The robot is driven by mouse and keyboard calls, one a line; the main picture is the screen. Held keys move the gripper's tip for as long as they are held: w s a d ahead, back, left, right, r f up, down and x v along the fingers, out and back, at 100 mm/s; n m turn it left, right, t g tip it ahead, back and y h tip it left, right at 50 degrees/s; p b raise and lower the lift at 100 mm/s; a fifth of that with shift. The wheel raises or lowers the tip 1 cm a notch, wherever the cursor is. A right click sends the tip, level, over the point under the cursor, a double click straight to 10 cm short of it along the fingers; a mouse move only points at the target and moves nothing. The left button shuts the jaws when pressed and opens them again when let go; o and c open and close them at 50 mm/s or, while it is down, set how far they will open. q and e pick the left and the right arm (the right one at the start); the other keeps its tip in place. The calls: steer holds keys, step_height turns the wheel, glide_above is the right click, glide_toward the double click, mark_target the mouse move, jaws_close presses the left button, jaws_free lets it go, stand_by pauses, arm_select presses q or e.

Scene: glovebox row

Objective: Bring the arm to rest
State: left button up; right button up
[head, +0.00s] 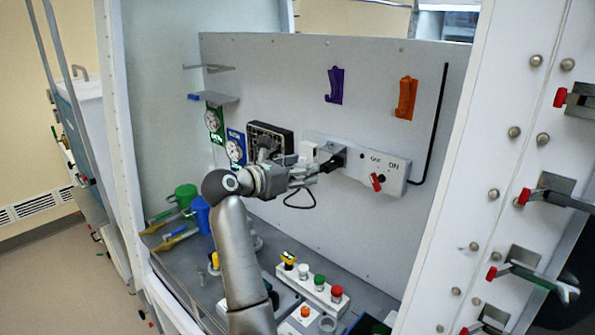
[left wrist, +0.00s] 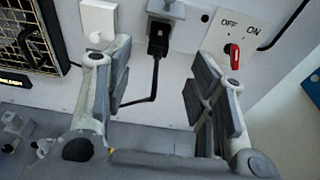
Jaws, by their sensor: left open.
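My left gripper (head: 306,174) is raised in front of the back panel, its arm coming up from the bottom of the head view. Its two fingers stand apart with nothing between them in the left wrist view (left wrist: 162,68). Beyond the fingers, a black plug (left wrist: 157,42) sits in a grey socket on the panel, its cable hanging down. The plug also shows in the head view (head: 333,161), just right of the fingertips. I cannot tell the exact gap between fingers and plug. My right gripper is in neither view.
A switch box (head: 385,172) with a red knob is right of the socket. Purple (head: 335,85) and orange (head: 405,98) hooks hang above. Below are a button strip (head: 312,287), and green (head: 186,195) and blue (head: 201,214) mugs at left. A white wall (head: 480,170) with red-tipped clamps closes the right side.

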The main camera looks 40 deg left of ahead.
arm_select(q)
steer(key=shift+s, duration=0.4)
